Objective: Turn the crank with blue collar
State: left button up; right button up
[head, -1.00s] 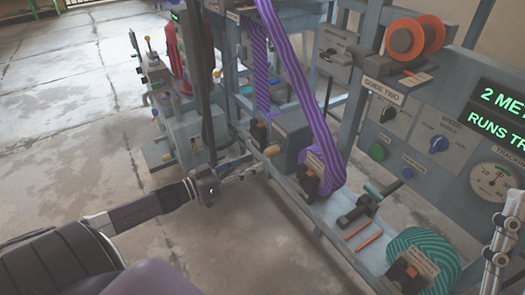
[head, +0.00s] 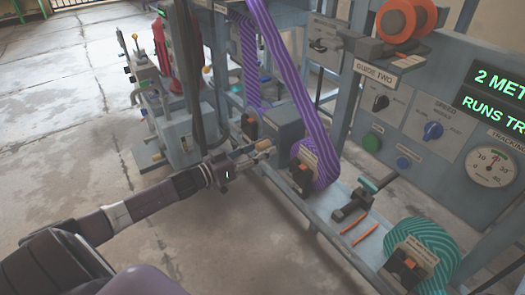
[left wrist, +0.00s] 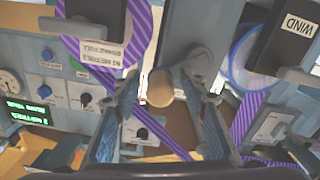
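A pale wooden crank knob (head: 265,145) sticks out at the front of the machine, beside a grey box. My left gripper (head: 258,152) is right at this knob. In the left wrist view the round knob (left wrist: 160,88) lies between the two spread fingers of the left gripper (left wrist: 160,92), with room visible around it. The fingers look open and not closed on it. A blue ring (left wrist: 232,62) shows at the right of the left wrist view, partly hidden by a dark block; I cannot tell whether it is the crank's collar. My right gripper is out of view.
A purple striped roll (head: 322,165) and a teal striped roll (head: 430,240) sit on the machine's lower shelf. Orange sticks (head: 360,227) lie between them. The control panel (head: 400,145) is at the right. Bare concrete floor (head: 60,130) is at the left.

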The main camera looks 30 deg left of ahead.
pick_arm(q)
jog(key=shift+w, duration=0.15)
grip_shut()
dwell(0.4)
